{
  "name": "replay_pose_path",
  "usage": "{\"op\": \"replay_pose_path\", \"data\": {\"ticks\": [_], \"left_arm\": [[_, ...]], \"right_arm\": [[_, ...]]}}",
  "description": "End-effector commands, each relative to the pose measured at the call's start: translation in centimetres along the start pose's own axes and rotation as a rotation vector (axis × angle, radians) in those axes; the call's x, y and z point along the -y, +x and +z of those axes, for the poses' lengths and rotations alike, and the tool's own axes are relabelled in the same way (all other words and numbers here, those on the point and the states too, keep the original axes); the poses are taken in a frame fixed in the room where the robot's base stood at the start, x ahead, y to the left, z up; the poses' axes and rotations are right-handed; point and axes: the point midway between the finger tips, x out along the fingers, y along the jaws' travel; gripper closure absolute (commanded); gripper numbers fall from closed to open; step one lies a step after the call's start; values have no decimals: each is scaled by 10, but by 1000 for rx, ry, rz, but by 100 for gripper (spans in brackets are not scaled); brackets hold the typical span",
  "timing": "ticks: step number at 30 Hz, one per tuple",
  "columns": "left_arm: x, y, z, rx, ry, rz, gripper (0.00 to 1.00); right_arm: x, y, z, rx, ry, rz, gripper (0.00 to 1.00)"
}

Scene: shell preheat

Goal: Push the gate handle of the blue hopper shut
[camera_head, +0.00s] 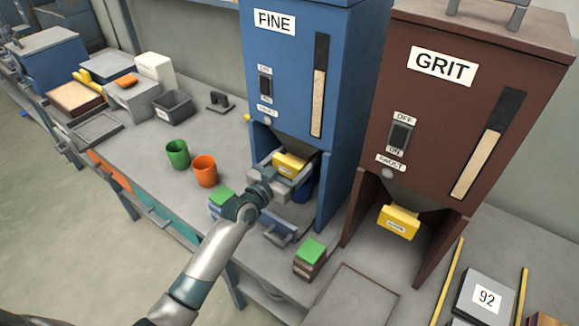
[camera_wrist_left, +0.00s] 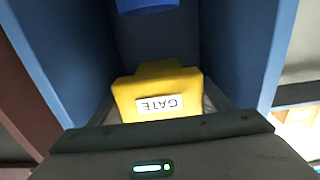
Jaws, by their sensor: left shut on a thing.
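The blue hopper (camera_head: 290,80) is labelled FINE and stands at the middle of the bench. Its yellow gate handle (camera_head: 289,164) shows below the hopper's body, between the blue side walls. In the left wrist view the handle (camera_wrist_left: 158,85) fills the middle, with its GATE label upside down. My left gripper (camera_head: 280,172) reaches in under the hopper and is shut on the handle. The fingertips are mostly hidden by the gripper body and the handle. My right gripper is not in view.
A brown GRIT hopper (camera_head: 462,100) with its own yellow handle (camera_head: 398,222) stands to the right. A blue container (camera_head: 303,190) is partly hidden under the blue hopper. Green (camera_head: 177,154) and orange (camera_head: 204,170) cups stand left. A green-topped block (camera_head: 310,256) is in front.

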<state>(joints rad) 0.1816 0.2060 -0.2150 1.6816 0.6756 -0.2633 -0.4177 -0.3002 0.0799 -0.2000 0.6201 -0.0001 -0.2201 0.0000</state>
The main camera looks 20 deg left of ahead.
Motion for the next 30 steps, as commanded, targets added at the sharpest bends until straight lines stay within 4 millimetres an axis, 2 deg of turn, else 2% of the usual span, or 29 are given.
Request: {"op": "replay_pose_path", "data": {"ticks": [3,10,11,12,13,23,30], "left_arm": [[0,6,0,0,1,-1,68],[0,6,-2,-2,1,-1,68],[0,6,-2,-2,1,-1,21],[0,6,-2,-2,1,-1,12],[0,6,-2,-2,1,-1,9],[0,4,0,1,0,0,9],[0,-10,2,2,0,1,9]], "right_arm": [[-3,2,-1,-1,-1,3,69],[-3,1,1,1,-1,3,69],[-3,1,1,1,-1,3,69],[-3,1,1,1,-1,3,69],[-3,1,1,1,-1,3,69],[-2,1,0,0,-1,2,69],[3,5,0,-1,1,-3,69]]}}
